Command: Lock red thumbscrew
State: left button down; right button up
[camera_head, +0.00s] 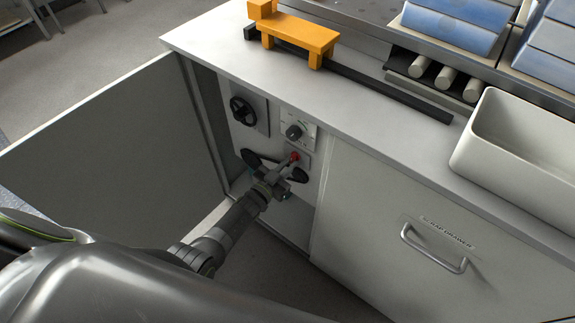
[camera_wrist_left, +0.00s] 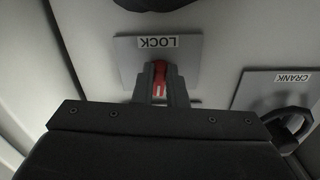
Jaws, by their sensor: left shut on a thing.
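The red thumbscrew (camera_head: 295,156) sits on the panel inside the open cabinet. In the left wrist view the red thumbscrew (camera_wrist_left: 160,76) stands between my fingers, in front of a plate labelled LOCK (camera_wrist_left: 157,42). My left gripper (camera_head: 289,161) reaches into the cabinet and is shut on the red thumbscrew. The left gripper's two fingers (camera_wrist_left: 161,84) flank it in the wrist view and hide its sides. My right gripper is not in view.
The open cabinet door (camera_head: 110,150) stands left of my arm. A black handwheel (camera_head: 243,111) and a dial (camera_head: 295,131) are on the panel above the gripper. A plate labelled CRANK (camera_wrist_left: 285,92) is close by at right. A closed drawer (camera_head: 400,235) is to the right.

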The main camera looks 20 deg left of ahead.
pick_arm(q)
jog(key=c, duration=1.5)
grip_release()
jog(key=shift+o, duration=0.2)
